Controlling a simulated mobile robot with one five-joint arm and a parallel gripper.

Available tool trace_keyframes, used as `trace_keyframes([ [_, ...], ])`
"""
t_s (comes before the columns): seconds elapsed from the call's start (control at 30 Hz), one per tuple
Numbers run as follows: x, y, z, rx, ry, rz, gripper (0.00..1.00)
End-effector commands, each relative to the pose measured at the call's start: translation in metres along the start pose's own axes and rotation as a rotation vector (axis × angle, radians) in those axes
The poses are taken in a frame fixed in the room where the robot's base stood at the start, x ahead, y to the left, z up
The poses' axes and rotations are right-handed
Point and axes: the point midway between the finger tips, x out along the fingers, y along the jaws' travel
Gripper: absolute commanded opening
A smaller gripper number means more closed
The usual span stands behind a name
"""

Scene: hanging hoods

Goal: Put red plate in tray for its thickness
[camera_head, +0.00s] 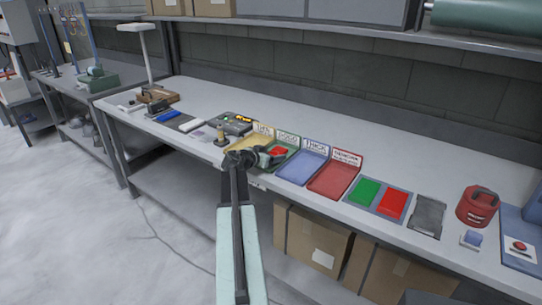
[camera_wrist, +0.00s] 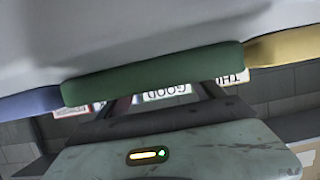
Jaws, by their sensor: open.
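Four labelled trays stand in a row on the bench: a yellow THIN tray (camera_head: 243,143), a green GOOD tray (camera_head: 291,157), a blue THICK tray (camera_head: 301,168) and a red tray (camera_head: 335,181). A small red piece (camera_head: 278,151) shows at the green tray, partly hidden by my gripper. Another red plate (camera_head: 393,204) lies flat on a grey mat, right of a green plate (camera_head: 364,191). My open gripper (camera_head: 264,158) is at the green tray, beside the red piece; contact cannot be told. The wrist view shows the green tray edge (camera_wrist: 150,75) close up, with no plate visible.
The bench behind the trays is clear. A shelf hangs above; cardboard boxes (camera_head: 312,240) sit below.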

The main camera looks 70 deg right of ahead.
Motion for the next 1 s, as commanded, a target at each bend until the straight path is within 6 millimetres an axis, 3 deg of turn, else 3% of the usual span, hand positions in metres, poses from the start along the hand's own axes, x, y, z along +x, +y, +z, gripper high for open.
trace_keyframes([
  [0.17,-0.014,0.001,-0.002,-0.001,0.0,-0.001,0.78],
  [0.5,-0.076,0.0,-0.002,-0.001,0.0,-0.001,0.78],
  [0.83,-0.079,-0.002,0.0,-0.001,0.0,-0.001,0.78],
  [0.93,-0.092,-0.018,0.0,-0.01,0.0,-0.026,0.78],
  [1.0,-0.116,-0.046,0.0,-0.026,0.0,-0.071,0.78],
])
